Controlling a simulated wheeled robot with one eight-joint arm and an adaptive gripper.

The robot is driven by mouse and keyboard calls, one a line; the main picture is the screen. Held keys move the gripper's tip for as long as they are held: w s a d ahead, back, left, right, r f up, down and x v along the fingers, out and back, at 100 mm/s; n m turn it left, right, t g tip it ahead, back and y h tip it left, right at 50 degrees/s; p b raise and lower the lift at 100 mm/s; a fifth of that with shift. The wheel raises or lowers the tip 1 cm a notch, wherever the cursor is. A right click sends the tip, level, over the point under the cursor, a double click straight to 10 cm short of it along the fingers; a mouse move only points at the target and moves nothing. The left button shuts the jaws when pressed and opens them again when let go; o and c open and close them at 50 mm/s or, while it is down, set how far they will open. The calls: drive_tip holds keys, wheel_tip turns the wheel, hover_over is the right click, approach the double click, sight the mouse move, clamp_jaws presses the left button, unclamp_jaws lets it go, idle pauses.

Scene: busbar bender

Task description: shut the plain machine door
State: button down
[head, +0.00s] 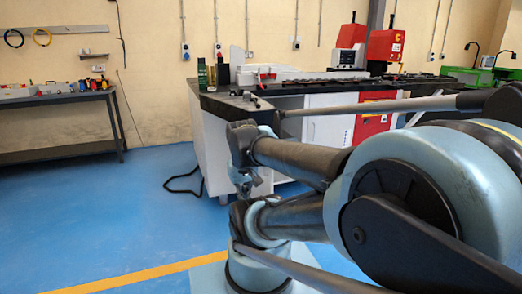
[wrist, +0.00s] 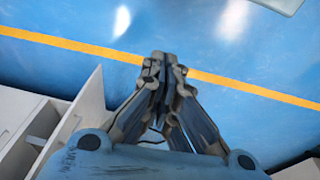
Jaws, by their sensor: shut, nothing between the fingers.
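The machine is a long white cabinet with a dark top (head: 225,106) and red parts, across the middle of the head view. Its front has an open bay, partly hidden by my arm. In the wrist view, a pale upright panel (wrist: 72,122), seemingly the plain door, stands open at the left beside a grey compartment. My gripper (wrist: 158,58) is shut and empty, pointing over the blue floor to the right of this panel, apart from it. In the head view my gripper (head: 246,182) hangs low in front of the cabinet. The door cannot be clearly told there.
A dark workbench (head: 60,98) with small items stands at the left wall. A black cable (head: 183,186) lies on the floor by the cabinet. Tools and small boxes lie on the machine top. Green machines (head: 470,76) stand at the far right. The blue floor at left is clear.

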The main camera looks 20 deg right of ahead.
drive_tip(key=w+d+r+h, duration=0.2)
drive_tip(key=w+d+r, duration=0.15)
drive_tip(key=w, duration=0.35)
drive_tip(key=w+d+r+h, duration=0.3)
drive_tip(key=w+r, duration=0.1)
drive_tip(key=w, duration=0.4)
drive_tip(key=w+d+n+h, duration=0.1)
drive_tip(key=w+h, duration=0.2)
drive_tip(key=w, duration=1)
drive_tip(key=w+d+h, duration=0.2)
drive_tip(key=w+h, duration=0.2)
drive_tip(key=w, duration=0.9)
drive_tip(key=w+d+f+g+h, duration=0.1)
drive_tip(key=w+d+f+h, duration=0.15)
drive_tip(key=w+f, duration=0.55)
drive_tip(key=w+d+f+h, duration=0.1)
drive_tip(key=w+f+h, duration=0.2)
drive_tip(key=w+f, duration=0.45)
drive_tip(key=d, duration=1.3)
drive_tip(key=shift+w+d+m, duration=0.2)
drive_tip(key=shift+w+m, duration=0.15)
drive_tip(key=shift+m, duration=0.05)
drive_tip(key=shift+r, duration=0.1)
